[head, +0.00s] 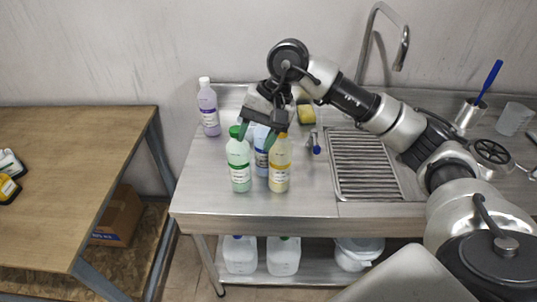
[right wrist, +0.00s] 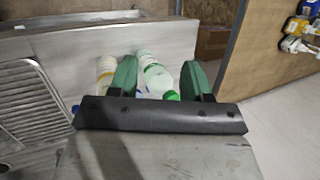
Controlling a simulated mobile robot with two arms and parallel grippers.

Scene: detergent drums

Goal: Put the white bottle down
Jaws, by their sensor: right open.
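My right gripper (head: 257,134) is open, low over a cluster of bottles standing upright on the steel counter (head: 215,190). A pale green-white bottle with a green cap (head: 240,172) stands at the left of the cluster. A pale blue bottle (head: 261,163) stands partly hidden beside it, and a yellow bottle (head: 279,172) stands at the right. No plainly white bottle stands out among them. In the right wrist view, the green-capped bottle (right wrist: 157,77) shows between the two green fingers of the gripper (right wrist: 161,80); contact cannot be told. My left gripper is not in view.
A purple bottle (head: 209,112) stands at the back left. The drying grooves (head: 365,165), tap (head: 403,48) and a cup with a blue brush (head: 469,114) are to the right. White jugs (head: 240,254) sit on the lower shelf. The front left counter is clear.

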